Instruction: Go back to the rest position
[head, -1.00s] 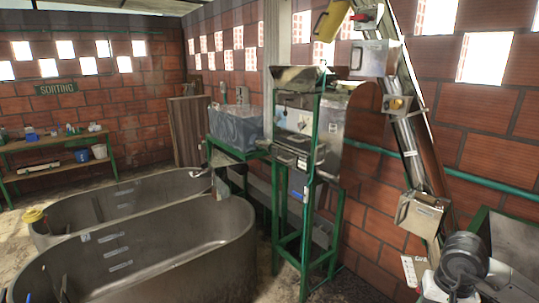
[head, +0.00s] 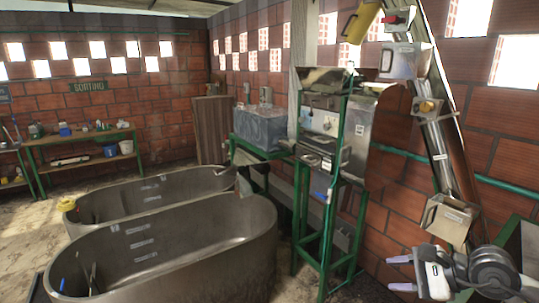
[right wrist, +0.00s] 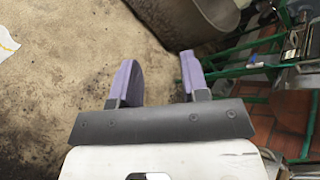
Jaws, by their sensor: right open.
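My right gripper (head: 402,273) is at the lower right of the head view, with its two pale purple fingers pointing left. In the right wrist view the fingers of my right gripper (right wrist: 158,85) are spread apart with nothing between them. Bare floor shows beyond them. It hangs free in front of the elevator and touches nothing that I can see. My left gripper does not show in the head view.
Two grey tanks (head: 190,238) stand at the lower left. A metal machine on a green stand (head: 327,235) is at the middle. An inclined bucket elevator (head: 440,150) rises on the right. A green workbench (head: 82,138) stands at the back left. Floor (right wrist: 60,120) lies open below the gripper.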

